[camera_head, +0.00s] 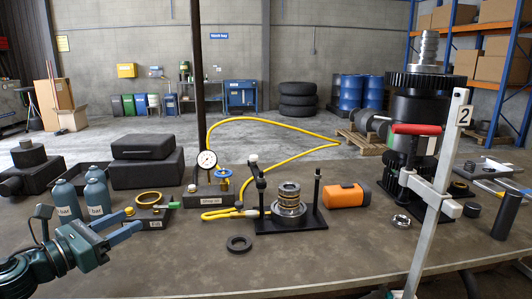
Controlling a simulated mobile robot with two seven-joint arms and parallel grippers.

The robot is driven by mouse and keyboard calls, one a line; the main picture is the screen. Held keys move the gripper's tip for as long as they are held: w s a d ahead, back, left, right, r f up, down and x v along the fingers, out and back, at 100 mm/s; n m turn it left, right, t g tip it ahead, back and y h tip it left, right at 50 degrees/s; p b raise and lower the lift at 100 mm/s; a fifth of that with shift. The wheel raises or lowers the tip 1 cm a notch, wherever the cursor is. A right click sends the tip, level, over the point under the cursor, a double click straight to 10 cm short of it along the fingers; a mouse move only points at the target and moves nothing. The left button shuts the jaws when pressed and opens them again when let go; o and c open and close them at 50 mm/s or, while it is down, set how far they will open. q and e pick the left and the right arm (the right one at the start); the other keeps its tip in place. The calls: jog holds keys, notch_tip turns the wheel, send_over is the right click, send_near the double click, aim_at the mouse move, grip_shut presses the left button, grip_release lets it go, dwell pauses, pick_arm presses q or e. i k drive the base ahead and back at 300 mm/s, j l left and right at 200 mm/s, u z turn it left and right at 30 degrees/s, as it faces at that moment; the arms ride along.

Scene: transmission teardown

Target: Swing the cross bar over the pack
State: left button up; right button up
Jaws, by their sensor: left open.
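The pack (289,199) is a stack of metal rings and discs standing upright on a black base plate (292,223). A black post (317,187) rises to the right of the pack, and another post (260,190) stands at its left. A short dark bar (264,172), seemingly the cross bar, is at the top of the left post; it does not reach across to the right post. My left gripper (135,222) is open and empty at the left, near a brass ring, well apart from the pack. My right gripper is not in view.
A brass ring (149,199) on a small stand, teal bottles (97,193) and a dial gauge (207,160) lie left of the pack. A yellow hose (230,213) runs behind it. The front table is mostly clear.

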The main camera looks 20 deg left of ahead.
aim_at(254, 168)
jog(key=i+l, duration=0.15)
jog(key=i, duration=0.4)
jog(key=i+l, duration=0.2)
jog(key=i, duration=0.35)
